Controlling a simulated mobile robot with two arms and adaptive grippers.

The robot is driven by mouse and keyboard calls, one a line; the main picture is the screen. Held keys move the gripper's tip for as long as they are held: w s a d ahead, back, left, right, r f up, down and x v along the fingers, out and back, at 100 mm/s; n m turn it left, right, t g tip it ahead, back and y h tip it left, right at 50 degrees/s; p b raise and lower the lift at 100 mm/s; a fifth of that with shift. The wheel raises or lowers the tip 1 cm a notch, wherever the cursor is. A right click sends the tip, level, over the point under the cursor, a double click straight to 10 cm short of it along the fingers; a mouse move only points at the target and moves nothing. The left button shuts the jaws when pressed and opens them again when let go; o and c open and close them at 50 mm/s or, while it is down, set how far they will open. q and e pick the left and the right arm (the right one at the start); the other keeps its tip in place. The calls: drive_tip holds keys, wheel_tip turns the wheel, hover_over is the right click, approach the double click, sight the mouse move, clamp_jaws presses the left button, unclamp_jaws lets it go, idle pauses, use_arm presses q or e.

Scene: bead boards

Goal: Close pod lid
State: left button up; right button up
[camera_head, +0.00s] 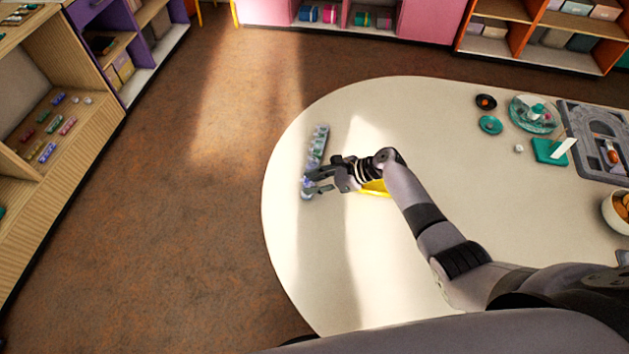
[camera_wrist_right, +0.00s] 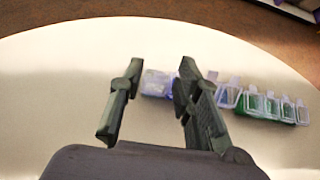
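A long narrow pod box (camera_head: 319,140) with clear compartments lies near the left edge of the pale table. It also shows in the right wrist view (camera_wrist_right: 158,84), where several clear lids (camera_wrist_right: 270,103) stand raised at its right part, over green and bluish contents. The end compartment shows between my fingers; whether its lid is shut I cannot tell. My right gripper (camera_head: 312,182) is at the near end of the box. In the wrist view its fingers (camera_wrist_right: 152,100) are apart with nothing held, and the right finger hides part of the box. My left gripper is not in view.
A yellow object (camera_head: 375,187) lies partly hidden under my right wrist. Small dishes (camera_head: 490,125), a clear round container (camera_head: 534,114), a grey tray (camera_head: 584,150) and a bowl (camera_head: 615,212) stand at the right. The table's middle is mostly clear. Shelves (camera_head: 60,150) stand left.

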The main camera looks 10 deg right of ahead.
drive_tip(key=shift+d+r, duration=0.1)
drive_tip(key=v, duration=1.2)
drive_tip(key=shift+c, duration=0.3)
